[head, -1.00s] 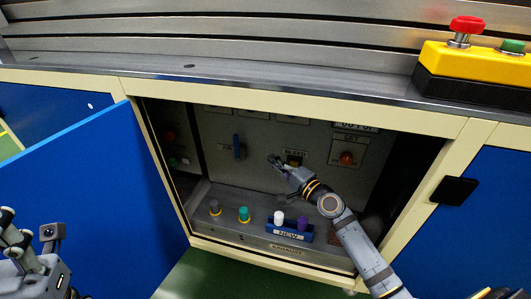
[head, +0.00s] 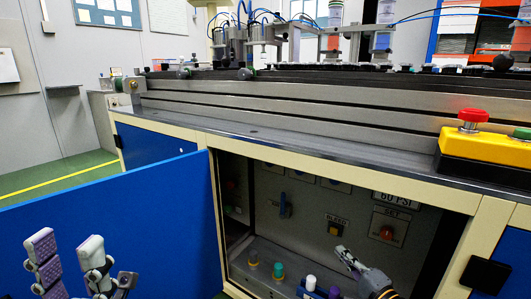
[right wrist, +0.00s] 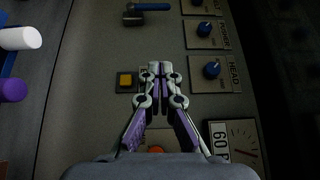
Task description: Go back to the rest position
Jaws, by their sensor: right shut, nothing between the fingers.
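My right gripper (head: 344,254) is inside the open cabinet, below and to the right of the yellow BLEED button (head: 335,229) in the head view. Its fingers are together with nothing between them. In the right wrist view the closed fingertips (right wrist: 160,68) appear just right of the yellow button (right wrist: 126,80); contact with the panel cannot be told. My left gripper (head: 66,250) is at the lower left, in front of the blue door. Its two purple-padded fingers are apart and empty.
The blue cabinet door (head: 130,225) stands open at left. The panel has a blue lever (head: 284,206) and a red-orange SET knob (head: 386,232). Teal (head: 277,270) and white (head: 311,283) pegs stand on the shelf. A yellow box with a red button (head: 473,116) sits on the counter.

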